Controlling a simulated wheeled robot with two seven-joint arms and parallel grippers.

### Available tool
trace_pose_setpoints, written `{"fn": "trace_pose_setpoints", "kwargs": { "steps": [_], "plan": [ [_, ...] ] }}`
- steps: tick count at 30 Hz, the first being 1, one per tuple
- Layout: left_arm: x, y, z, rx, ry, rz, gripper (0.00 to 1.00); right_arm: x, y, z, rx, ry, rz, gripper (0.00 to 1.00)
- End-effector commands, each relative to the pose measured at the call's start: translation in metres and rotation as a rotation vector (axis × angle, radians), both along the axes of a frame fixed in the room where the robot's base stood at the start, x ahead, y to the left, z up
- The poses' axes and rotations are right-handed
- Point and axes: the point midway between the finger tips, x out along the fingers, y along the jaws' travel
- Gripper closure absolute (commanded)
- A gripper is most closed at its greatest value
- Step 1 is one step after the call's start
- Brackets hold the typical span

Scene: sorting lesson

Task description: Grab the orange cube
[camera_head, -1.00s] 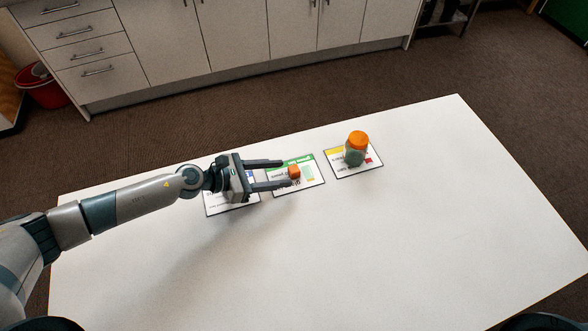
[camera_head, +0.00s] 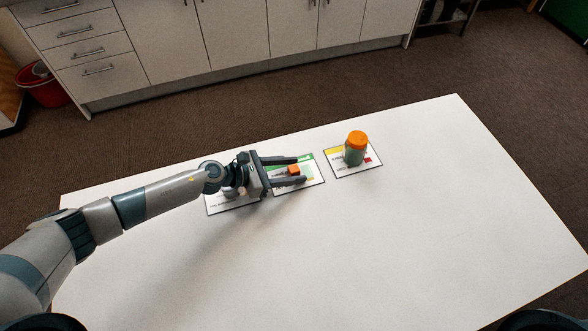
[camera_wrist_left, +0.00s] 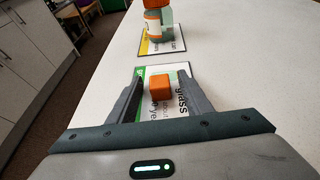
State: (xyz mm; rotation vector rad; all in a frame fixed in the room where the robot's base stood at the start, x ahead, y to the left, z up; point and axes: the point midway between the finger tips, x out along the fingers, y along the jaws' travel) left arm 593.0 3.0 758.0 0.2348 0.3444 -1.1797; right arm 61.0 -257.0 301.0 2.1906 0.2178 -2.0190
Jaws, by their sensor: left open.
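The orange cube (camera_head: 294,169) sits on the green-edged card (camera_head: 311,176) on the white table. My left gripper (camera_head: 302,170) is open, with one finger on each side of the cube. In the left wrist view the cube (camera_wrist_left: 160,87) lies between the two fingers (camera_wrist_left: 160,90), with a gap on both sides. It looks nearer the left finger there. My right gripper does not show in any view.
A jar with an orange lid (camera_head: 356,147) stands on a yellow-edged card (camera_head: 342,173) to the right of the cube; it also shows in the left wrist view (camera_wrist_left: 153,22). Another card (camera_head: 226,207) lies partly under my left gripper. The table's front and right are clear.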

Motion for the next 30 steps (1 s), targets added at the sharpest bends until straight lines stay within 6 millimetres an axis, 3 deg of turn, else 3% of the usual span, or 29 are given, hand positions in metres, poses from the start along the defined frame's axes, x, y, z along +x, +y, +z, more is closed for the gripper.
{"fn": "trace_pose_setpoints", "kwargs": {
  "steps": [12, 14, 18, 30],
  "plan": [
    [-0.0001, 0.0002, -0.0002, 0.0, 0.001, 0.0, 0.55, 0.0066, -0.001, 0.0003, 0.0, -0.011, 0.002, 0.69],
    [-0.0001, 0.0002, -0.0002, 0.0, 0.001, 0.0, 0.64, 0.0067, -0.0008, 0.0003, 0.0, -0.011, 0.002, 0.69],
    [-0.0001, 0.0002, -0.0002, 0.0, 0.001, 0.0, 0.98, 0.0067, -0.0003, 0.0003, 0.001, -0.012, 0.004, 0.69],
    [0.0002, 0.0002, 0.0034, 0.0, 0.0, 0.0, 0.98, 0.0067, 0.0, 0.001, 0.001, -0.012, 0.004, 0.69]
  ]
}}
